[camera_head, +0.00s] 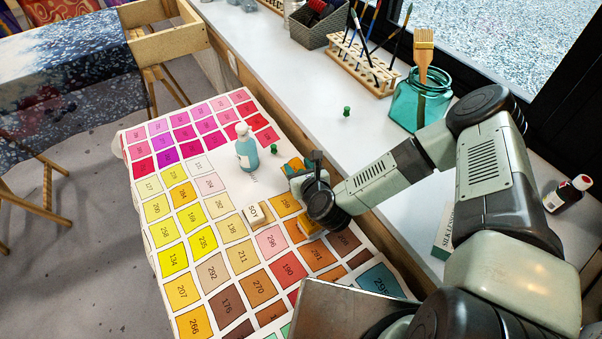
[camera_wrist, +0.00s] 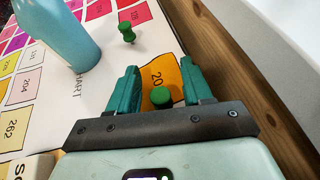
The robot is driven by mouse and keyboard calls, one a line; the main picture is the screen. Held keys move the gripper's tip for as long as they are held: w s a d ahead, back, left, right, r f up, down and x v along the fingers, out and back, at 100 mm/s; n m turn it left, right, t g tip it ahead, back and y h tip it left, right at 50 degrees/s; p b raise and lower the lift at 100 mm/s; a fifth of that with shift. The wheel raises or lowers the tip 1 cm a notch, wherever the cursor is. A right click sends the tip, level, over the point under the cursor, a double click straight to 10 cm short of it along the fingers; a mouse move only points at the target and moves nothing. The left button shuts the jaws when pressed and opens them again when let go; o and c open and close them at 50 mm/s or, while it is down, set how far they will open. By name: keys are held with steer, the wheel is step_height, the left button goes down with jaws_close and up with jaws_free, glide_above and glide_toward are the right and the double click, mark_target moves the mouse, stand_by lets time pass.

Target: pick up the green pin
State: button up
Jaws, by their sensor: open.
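In the wrist view a green pin (camera_wrist: 160,97) stands between the two teal fingers of my gripper (camera_wrist: 162,76), at the edge of an orange swatch. The fingers are apart, with a gap on each side of the pin. In the head view my gripper (camera_head: 304,166) is low over the right edge of the colour chart, and this pin is hidden there. A second green pin (camera_wrist: 127,32) stands farther off on the chart, beside the blue bottle; it also shows in the head view (camera_head: 274,149). A third green pin (camera_head: 347,111) stands on the white sill.
A pale block (camera_head: 256,214) marked 501 lies nearer. The sill holds a brush rack (camera_head: 358,66) and a teal jar (camera_head: 408,103). A wooden ledge (camera_wrist: 232,70) runs along the chart's right.

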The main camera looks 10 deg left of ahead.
jaws_close()
stand_by(0.4)
